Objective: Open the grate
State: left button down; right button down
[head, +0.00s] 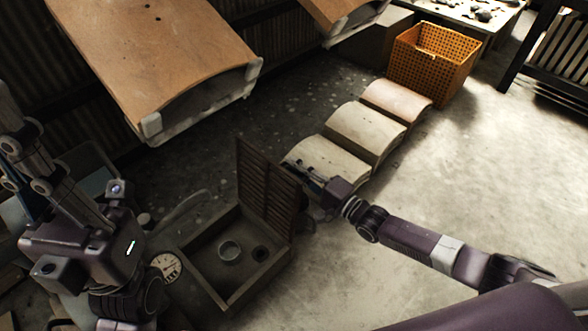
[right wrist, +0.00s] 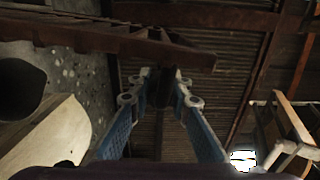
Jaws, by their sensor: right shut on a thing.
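The grate (head: 268,190) is a dark brown slatted panel standing raised along one edge of an open box (head: 222,292). My right gripper (head: 302,174) is at the grate's upper right part. In the right wrist view, the blue-sided fingers (right wrist: 164,85) close together on a dark part of the grate; the exact contact is in shadow. The grate's brown frame (right wrist: 130,38) also shows at the top left there. My left gripper (head: 20,150) is at the left edge of the head view, away from the box, with its fingertips not clearly seen.
Curved pale panels (head: 365,130) lie behind my right gripper, before an orange basket (head: 433,62). A large tan panel (head: 155,55) hangs above. Floor at right is clear.

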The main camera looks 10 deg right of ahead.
jog(key=c, duration=1.8)
grip_release()
jog(key=shift+o, duration=0.2)
jog(key=v, duration=1.2)
